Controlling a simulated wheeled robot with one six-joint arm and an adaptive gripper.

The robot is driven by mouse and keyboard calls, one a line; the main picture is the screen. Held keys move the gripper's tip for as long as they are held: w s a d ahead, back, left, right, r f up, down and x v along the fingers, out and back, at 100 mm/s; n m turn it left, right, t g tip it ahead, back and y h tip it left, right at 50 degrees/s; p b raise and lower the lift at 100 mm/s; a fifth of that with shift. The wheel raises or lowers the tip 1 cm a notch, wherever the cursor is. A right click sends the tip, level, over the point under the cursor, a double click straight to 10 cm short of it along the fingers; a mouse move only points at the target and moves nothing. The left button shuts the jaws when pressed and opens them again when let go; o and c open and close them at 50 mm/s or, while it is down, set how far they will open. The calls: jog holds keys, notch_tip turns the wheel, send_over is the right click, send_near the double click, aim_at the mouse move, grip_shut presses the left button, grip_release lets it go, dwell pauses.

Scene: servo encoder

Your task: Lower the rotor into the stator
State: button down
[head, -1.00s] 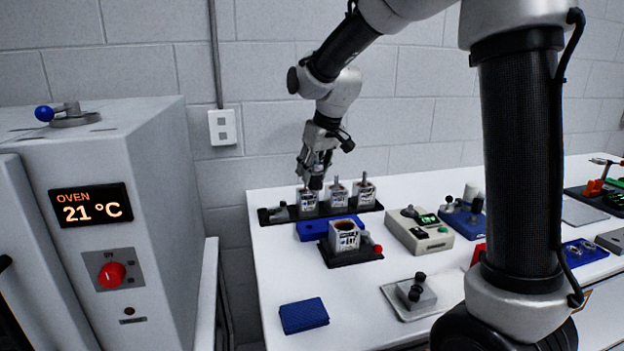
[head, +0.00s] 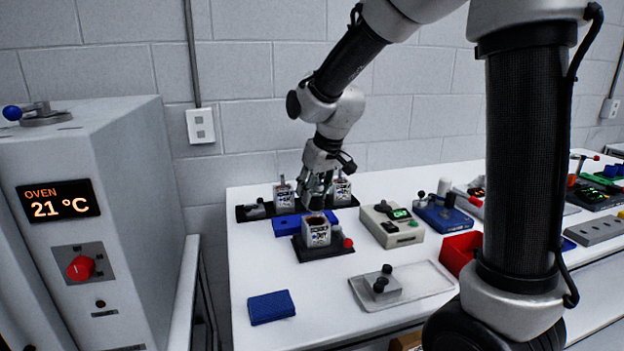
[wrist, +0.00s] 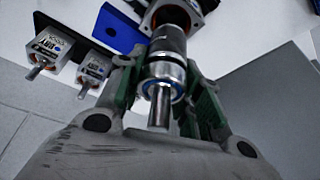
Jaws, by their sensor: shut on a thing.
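My gripper (wrist: 165,92) is shut on the rotor (wrist: 167,48), a cylinder with a dark body, a silver end with a blue ring, and a silver shaft. The stator (head: 317,235) is a pale, labelled square housing with an open top, standing upright in a black holder (head: 330,252). In the head view my gripper (head: 317,188) is just above and behind the stator. In the wrist view the rotor's far end overlaps the stator's opening (wrist: 184,6). I cannot tell whether it is inside. The gripper hides much of the rotor in the head view.
A black rack (head: 256,212) behind holds labelled motor units (head: 284,196) (head: 343,190); my gripper covers its middle. A blue block (head: 288,227) lies between rack and holder. A grey-green meter box (head: 392,224) stands right. The front-left table is mostly clear.

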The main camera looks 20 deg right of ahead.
aim_at(312, 204)
jog(key=shift+f, duration=0.1)
dwell(0.3)
jog(key=shift+f, duration=1)
jog(key=shift+f, duration=0.3)
jog(key=shift+f, duration=0.75)
jog(key=shift+f, duration=0.15)
jog(key=shift+f, duration=0.2)
dwell(2.4)
jog(key=shift+r, duration=0.25)
dwell(0.5)
